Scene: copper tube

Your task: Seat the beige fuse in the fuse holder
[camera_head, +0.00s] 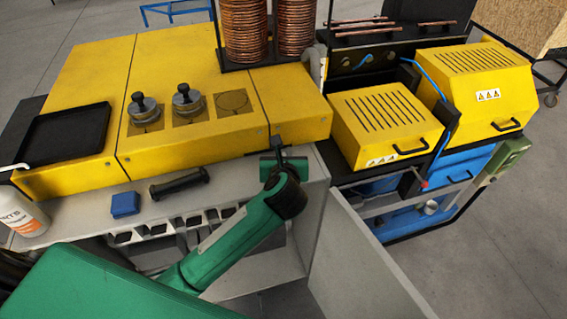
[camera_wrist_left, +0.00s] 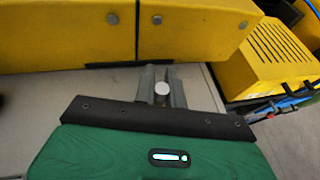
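My left gripper (camera_head: 281,152) is at the right end of the grey worktop, close to the front of the yellow machine. Its fingers are small and dark in the head view. In the left wrist view the two grey fingers (camera_wrist_left: 161,82) stand on either side of a pale round end of a cylinder, which I take for the fuse (camera_wrist_left: 162,91). They look closed on it. Its length and beige colour do not show. A black elongated part (camera_head: 179,184) lies on the worktop left of the gripper; I cannot tell whether it is the fuse holder. My right gripper is not in view.
A blue box (camera_head: 124,204) and a white bottle (camera_head: 22,214) stand on the worktop (camera_head: 75,212) at left. Compartments (camera_head: 158,229) line its front edge. The yellow machine (camera_head: 200,140) blocks the back. A grey panel (camera_head: 362,260) stands at right.

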